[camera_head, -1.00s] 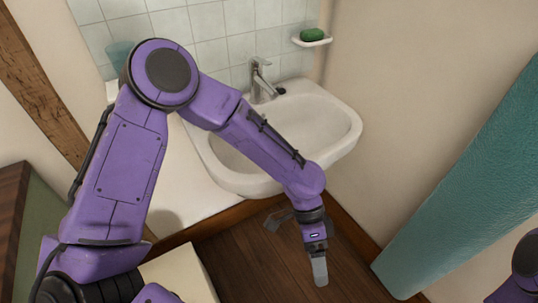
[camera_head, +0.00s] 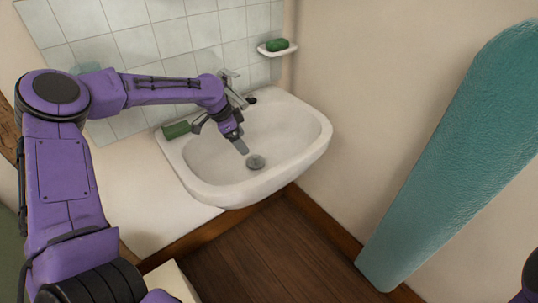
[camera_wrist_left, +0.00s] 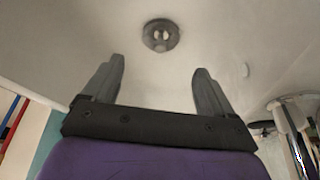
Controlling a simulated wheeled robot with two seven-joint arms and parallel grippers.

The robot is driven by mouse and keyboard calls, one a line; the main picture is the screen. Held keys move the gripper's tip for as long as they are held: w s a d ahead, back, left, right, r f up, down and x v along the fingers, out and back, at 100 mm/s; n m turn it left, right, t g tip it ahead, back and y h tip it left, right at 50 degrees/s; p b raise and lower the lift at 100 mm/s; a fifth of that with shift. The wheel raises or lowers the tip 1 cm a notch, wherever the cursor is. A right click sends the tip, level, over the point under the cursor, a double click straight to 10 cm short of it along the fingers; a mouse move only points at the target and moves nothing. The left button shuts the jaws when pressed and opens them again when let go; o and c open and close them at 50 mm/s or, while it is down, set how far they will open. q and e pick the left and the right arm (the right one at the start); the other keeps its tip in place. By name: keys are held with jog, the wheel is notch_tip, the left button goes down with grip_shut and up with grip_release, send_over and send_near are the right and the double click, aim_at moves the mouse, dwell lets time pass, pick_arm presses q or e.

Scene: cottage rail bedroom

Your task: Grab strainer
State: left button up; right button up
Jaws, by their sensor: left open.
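The strainer (camera_head: 256,162) is a small round grey piece at the drain in the bottom of the white sink (camera_head: 315,145). In the left wrist view the strainer (camera_wrist_left: 161,35) shows as a dark round disc with pale spots, ahead of the fingertips and roughly centred between them. My left gripper (camera_head: 241,147) hangs inside the basin, just above and left of the strainer. In the left wrist view the left gripper (camera_wrist_left: 159,68) has its two fingers wide apart with nothing between them. My right gripper is not in view.
A tap (camera_head: 234,88) stands at the back of the sink, close beside my left forearm. A green block (camera_head: 176,130) lies on the sink's left rim. Green soap (camera_head: 277,45) sits on a wall dish (camera_head: 290,49). A teal panel (camera_head: 450,160) stands right. The basin's right side is clear.

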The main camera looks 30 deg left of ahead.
aim_at(254, 156)
pick_arm(q)
jog(key=x, duration=1.1)
jog(key=shift+w+r+b, duration=0.1)
jog(key=shift+w+b, duration=0.05)
jog(key=shift+b, duration=0.2)
jog(key=shift+r, duration=0.1)
jog(key=shift+c, duration=0.3)
jog(key=c, duration=0.9)
